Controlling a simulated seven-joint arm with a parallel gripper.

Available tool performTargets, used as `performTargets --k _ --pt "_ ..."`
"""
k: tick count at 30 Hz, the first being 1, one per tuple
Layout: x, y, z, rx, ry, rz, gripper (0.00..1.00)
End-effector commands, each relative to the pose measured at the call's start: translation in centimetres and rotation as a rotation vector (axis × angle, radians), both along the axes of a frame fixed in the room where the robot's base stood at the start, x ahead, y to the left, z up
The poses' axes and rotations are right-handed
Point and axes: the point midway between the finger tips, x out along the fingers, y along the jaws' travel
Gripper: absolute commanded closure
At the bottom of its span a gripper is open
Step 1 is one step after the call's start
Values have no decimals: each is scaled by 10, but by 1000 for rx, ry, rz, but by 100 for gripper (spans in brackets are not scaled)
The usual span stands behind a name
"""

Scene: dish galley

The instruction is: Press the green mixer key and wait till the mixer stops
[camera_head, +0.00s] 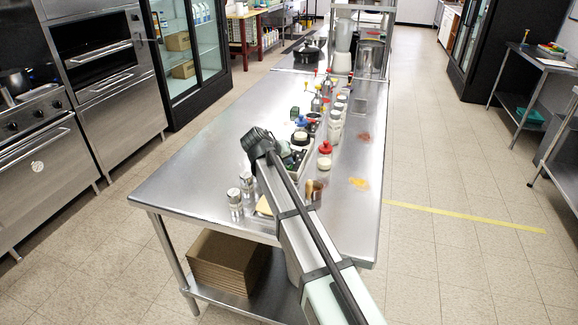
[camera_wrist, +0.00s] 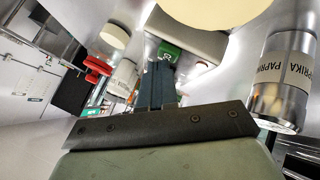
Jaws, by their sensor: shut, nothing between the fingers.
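A green key (camera_wrist: 168,52) with a pale mark shows in the wrist view, on a light-coloured body just beyond my fingertips. My gripper (camera_wrist: 160,68) has its two dark fingers together with nothing between them. The fingertips overlap the lower edge of the key in the picture; I cannot tell whether they touch it. In the head view my gripper (camera_head: 258,142) is over the near part of the steel table, and my arm hides part of the items behind it.
A paprika shaker (camera_wrist: 283,80) stands close on the right in the wrist view, and a large cream disc fills the top. On the steel table (camera_head: 195,165) are shakers (camera_head: 235,204), a red-topped jar (camera_head: 324,156) and several small jars. The table's left part is clear.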

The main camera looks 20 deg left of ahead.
Motion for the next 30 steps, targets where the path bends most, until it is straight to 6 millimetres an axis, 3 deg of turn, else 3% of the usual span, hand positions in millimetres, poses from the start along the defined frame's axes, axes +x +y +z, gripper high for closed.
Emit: performTargets --k 14,30 --pt "0 0 -1 0 1 -1 100" --pt "0 0 16 0 1 1 100"
